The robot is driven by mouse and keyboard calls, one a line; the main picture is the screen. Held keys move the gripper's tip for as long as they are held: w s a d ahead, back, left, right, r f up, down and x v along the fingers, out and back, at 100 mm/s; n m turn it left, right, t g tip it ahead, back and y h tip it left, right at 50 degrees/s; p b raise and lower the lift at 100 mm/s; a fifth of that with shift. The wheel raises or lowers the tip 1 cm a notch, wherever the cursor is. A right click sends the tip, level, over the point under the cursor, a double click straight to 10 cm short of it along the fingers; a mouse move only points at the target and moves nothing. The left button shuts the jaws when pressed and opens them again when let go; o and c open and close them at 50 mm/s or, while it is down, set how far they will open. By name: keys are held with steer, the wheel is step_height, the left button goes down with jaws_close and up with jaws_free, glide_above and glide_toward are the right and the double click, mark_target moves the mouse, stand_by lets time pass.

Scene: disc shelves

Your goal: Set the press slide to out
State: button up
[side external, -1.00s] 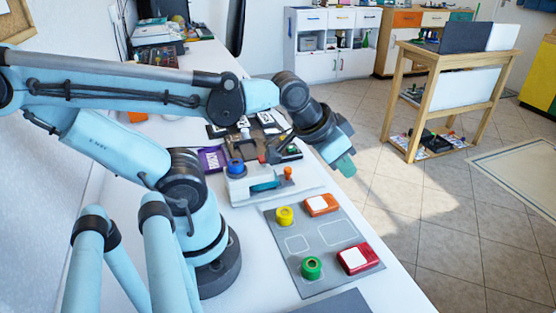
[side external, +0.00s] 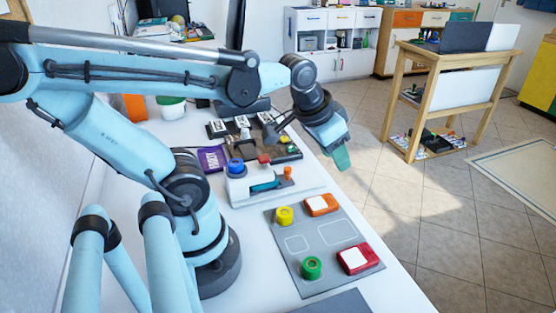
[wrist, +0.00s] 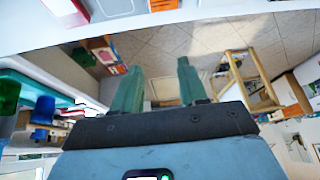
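The press (side external: 240,190) is a white block on a pale base plate in the middle of the table. It has a blue knob (side external: 235,166) and a red button on top. A teal slide (side external: 265,185) lies along its front, with an orange knob (side external: 287,173) at its right end. My gripper (side external: 342,158) is in the air to the right of the press, beyond the table edge and apart from it. In the wrist view, its two green fingers (wrist: 159,66) are spread with nothing between them.
A grey mat (side external: 325,258) in front holds a yellow ring (side external: 284,215), a green ring (side external: 311,267), an orange box (side external: 321,205) and a red box (side external: 356,260). A purple box (side external: 212,158) and a dark board (side external: 262,140) with parts stand behind the press.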

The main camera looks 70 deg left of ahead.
mark_target(289, 168)
steer(key=shift+o, duration=0.2)
steer(key=s+a+n+g, duration=0.1)
steer(key=s+a+g, duration=0.1)
steer(key=a, duration=0.4)
steer(key=s+a+r+n+g, duration=0.1)
steer(key=s+a+g, duration=0.1)
steer(key=a, duration=0.5)
steer(key=shift+r+n+g+h, duration=0.2)
steer(key=shift+n+g+h, duration=0.2)
steer(key=shift+g, duration=0.4)
steer(key=shift+a+f, duration=0.1)
steer(key=shift+f, duration=5.9)
steer(key=shift+c, duration=0.3)
jaws_close()
